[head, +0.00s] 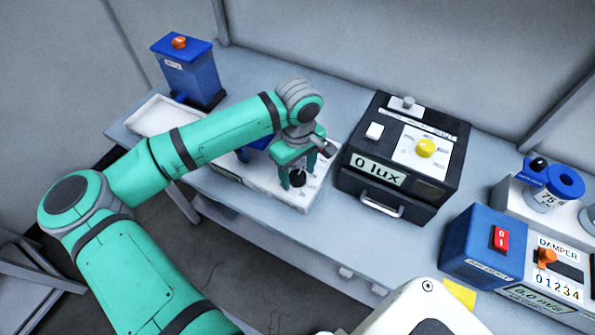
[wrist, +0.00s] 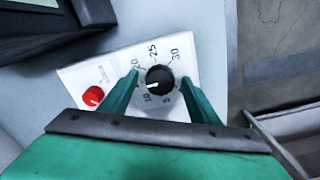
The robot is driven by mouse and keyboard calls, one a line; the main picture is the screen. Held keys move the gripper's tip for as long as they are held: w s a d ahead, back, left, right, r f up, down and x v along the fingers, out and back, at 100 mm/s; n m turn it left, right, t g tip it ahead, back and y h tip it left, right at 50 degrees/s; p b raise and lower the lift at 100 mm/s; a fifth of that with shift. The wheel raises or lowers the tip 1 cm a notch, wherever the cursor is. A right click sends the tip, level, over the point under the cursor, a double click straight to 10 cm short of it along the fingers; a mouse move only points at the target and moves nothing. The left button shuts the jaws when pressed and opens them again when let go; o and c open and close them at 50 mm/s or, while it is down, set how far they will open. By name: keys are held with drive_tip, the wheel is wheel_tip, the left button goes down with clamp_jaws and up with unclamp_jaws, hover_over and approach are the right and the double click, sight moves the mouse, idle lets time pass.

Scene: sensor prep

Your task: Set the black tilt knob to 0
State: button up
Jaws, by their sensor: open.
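The black tilt knob (wrist: 159,79) sits on a white dial plate (wrist: 125,58) with printed numbers around it, among them 5, 10, 25 and 30. A white pointer mark shows on its left side, toward the 10. My gripper (wrist: 160,82) is open, with one green finger on each side of the knob; I cannot tell whether they touch it. In the head view my gripper (head: 297,172) is over the front right part of the white unit, and the knob (head: 298,178) shows dark between the fingers. The 0 mark is not clearly visible.
A red knob (wrist: 93,95) is left of the black one on the same plate. A black box (head: 366,187) reading 0 lux with a yellow knob (head: 426,147) stands close on the right. A blue box with a damper slider (head: 546,257) is farther right. A blue dispenser (head: 188,75) stands back left.

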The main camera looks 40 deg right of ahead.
drive_tip(key=c, duration=1.1)
drive_tip(key=shift+o, duration=0.2)
